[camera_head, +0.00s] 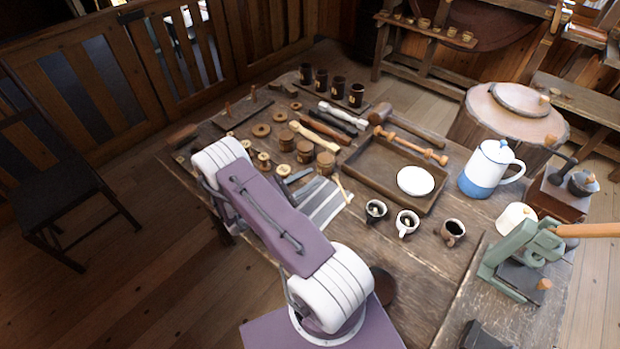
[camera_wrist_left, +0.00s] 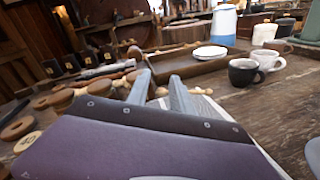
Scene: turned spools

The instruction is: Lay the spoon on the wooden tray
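The wooden tray (camera_head: 361,183) lies at the middle right of the table with a white plate (camera_head: 415,180) on it. The tray also shows ahead in the left wrist view (camera_wrist_left: 205,66). A thin pale wooden piece, probably the spoon (camera_head: 343,188), lies beside the tray's left edge, close to my left fingertips. In the wrist view, pale wood (camera_wrist_left: 202,91) shows between and right of the fingers, partly hidden by them. My left gripper (camera_wrist_left: 161,77) has its fingers apart, low over the table; it is partly covered by my arm in the head view (camera_head: 334,197). My right gripper is not visible.
Small cups (camera_head: 407,223) stand in front of the tray, and a blue-and-white jug (camera_head: 489,169) stands right of it. Turned wooden pieces and spools (camera_head: 325,164) crowd the left. A green press (camera_head: 520,255) stands at the right. The tray's left part is bare.

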